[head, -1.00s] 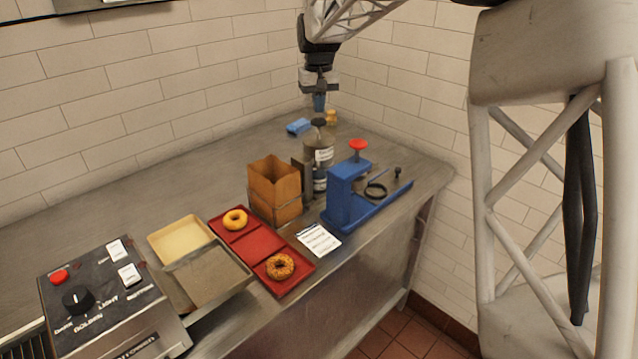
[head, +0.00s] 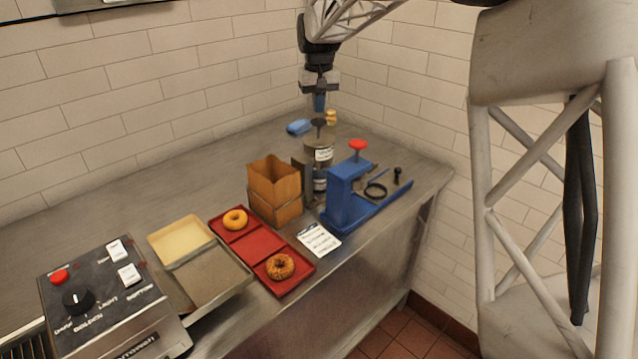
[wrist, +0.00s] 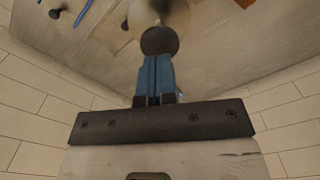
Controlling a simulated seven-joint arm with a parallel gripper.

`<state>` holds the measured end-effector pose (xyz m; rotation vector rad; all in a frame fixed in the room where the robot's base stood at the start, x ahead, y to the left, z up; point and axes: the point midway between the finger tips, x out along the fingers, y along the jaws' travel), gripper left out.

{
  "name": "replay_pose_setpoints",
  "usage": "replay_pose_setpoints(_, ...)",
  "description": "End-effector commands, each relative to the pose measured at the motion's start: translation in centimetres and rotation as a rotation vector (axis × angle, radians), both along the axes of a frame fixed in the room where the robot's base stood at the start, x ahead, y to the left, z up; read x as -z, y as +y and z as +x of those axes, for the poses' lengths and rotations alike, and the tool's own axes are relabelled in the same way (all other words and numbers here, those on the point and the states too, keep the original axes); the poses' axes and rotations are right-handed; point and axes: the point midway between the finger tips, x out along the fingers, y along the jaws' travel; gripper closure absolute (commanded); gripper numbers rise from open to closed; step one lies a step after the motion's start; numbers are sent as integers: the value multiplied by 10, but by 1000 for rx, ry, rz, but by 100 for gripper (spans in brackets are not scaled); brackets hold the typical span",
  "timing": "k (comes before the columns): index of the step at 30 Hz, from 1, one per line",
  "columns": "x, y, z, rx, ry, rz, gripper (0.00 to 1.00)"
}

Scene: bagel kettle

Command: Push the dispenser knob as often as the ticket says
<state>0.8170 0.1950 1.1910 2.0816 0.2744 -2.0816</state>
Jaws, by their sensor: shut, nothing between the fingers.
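The dispenser (head: 318,155) stands at the back of the counter, with a dark round knob (head: 318,122) on top. My gripper (head: 319,108) is shut and empty, pointing down just above the knob, with what looks like a small gap in the head view. In the wrist view the blue fingertips (wrist: 157,62) lie together at the edge of the dark knob (wrist: 160,41); I cannot tell there whether they touch. The white ticket (head: 319,240) lies at the counter's front edge, right of the red tray; its print is too small to read.
A blue press with a red top (head: 345,195) stands right of the dispenser. A brown box (head: 274,187) stands to its left. A red tray (head: 262,243) holds two bagels. A blue item (head: 299,127) lies behind. A toaster (head: 110,300) is at front left.

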Motion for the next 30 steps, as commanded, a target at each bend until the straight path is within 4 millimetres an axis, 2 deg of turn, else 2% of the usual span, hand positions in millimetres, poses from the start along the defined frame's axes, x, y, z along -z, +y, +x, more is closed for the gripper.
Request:
replay_pose_setpoints(17,1,0,0,0,0,0,100)
replay_pose_setpoints(30,12,0,0,0,1,0,100)
